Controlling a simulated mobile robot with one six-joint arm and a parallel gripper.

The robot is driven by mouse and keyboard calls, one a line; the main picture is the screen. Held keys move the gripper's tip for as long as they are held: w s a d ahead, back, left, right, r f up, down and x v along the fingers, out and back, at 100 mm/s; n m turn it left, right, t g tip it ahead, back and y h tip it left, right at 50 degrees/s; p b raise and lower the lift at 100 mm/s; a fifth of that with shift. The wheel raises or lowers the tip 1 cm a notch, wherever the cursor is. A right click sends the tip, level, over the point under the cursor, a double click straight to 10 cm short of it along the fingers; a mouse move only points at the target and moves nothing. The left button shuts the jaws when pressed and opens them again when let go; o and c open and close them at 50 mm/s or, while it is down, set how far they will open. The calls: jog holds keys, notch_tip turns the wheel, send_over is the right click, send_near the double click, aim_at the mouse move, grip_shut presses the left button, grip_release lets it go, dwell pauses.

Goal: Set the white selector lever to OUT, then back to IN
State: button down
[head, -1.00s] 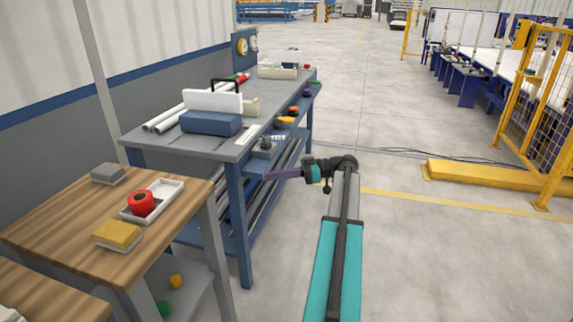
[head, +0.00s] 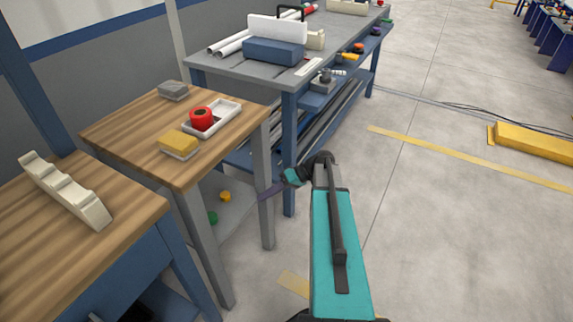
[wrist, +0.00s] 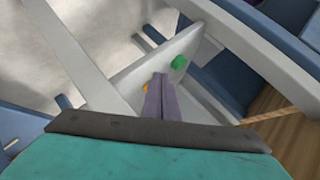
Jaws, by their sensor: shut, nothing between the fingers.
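I cannot make out the white selector lever for certain. A small grey fitting (head: 325,77) with a pale stub sits on the front ledge of the blue-framed bench in the head view. It is too small to read any IN or OUT marking. In the wrist view my gripper's fingers (wrist: 160,90) are together and empty, over the grey lower shelf (wrist: 140,68).
The wooden table (head: 130,120) holds a red roll (head: 201,118), a white tray (head: 224,118), a yellow block (head: 179,143) and a grey block (head: 173,90). A cream notched rack (head: 65,190) stands front left. Green (head: 212,218) and yellow (head: 225,196) pieces lie below.

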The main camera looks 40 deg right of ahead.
jog(key=s+a+f+m+g+h, duration=0.1)
jog(key=s+a+f+g+h, duration=0.15)
jog(key=s+a+f, duration=0.5)
jog(key=s+a+f+m+g+h, duration=0.1)
jog(key=s+a+f+g, duration=0.3)
jog(key=a+f, duration=0.65)
jog(key=s+a+f+g+h, duration=0.1)
jog(key=s+a+f+h, duration=0.1)
jog(key=s+f, duration=0.3)
jog(key=s+a+f+n+g+h, duration=0.1)
jog(key=s+f+h, duration=0.4)
jog(key=s, duration=0.8)
jog(key=shift+a+f+g, duration=0.3)
jog(key=shift+a+g, duration=0.35)
jog(key=shift+a, duration=0.15)
